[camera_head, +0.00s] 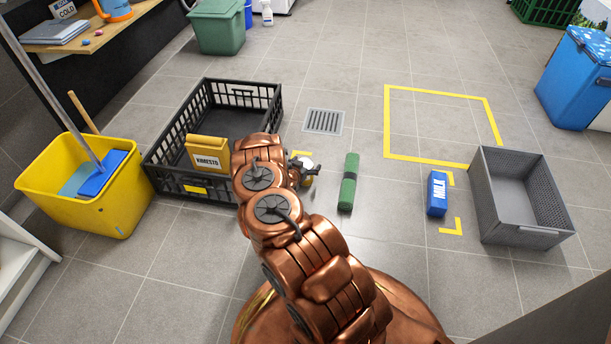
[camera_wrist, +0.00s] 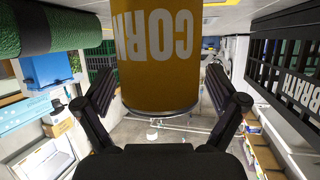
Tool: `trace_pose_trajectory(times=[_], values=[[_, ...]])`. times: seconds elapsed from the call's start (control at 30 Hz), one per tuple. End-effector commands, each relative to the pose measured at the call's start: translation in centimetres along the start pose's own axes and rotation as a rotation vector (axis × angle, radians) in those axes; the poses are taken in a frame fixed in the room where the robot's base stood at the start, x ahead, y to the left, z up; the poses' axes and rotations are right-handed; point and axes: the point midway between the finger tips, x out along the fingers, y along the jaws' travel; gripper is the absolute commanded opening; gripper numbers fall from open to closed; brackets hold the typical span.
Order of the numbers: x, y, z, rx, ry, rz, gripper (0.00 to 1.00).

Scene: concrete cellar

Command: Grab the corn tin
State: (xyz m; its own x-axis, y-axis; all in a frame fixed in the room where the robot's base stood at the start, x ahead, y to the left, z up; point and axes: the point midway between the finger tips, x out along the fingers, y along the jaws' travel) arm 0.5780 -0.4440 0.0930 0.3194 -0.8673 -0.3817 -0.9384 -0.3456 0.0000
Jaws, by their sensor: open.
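The corn tin (camera_wrist: 158,55) is yellow with white CORN lettering, upside down in the wrist view. It stands ahead of my gripper (camera_wrist: 160,88), between the two spread black fingers, with a gap visible on both sides. In the head view, my gripper (camera_head: 303,170) is low over the floor, right of the black crate. Only a small yellow part of the tin (camera_head: 308,181) shows there; my arm and gripper hide the rest. My gripper is open and holds nothing.
The black crate (camera_head: 160,157) with a yellow box (camera_head: 207,154) is close on the left. A green roll (camera_head: 349,181) stands or lies just right of the tin. A blue milk carton (camera_head: 437,194) and grey crate (camera_head: 488,187) are further right. Floor beyond the drain (camera_head: 324,121) is clear.

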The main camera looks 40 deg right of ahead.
Motion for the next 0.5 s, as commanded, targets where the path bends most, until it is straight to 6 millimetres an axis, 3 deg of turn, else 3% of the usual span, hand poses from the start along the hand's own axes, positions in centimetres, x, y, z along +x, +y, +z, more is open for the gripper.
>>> trace_pose_trajectory(times=[0.1,0.3,0.5], values=[[1.03,0.07,0.15,0.001,-0.002,0.001,0.95],[1.02,0.04,-0.01,0.0,-0.002,0.0,0.95],[1.01,0.04,0.0,0.0,-0.002,0.0,0.75]])
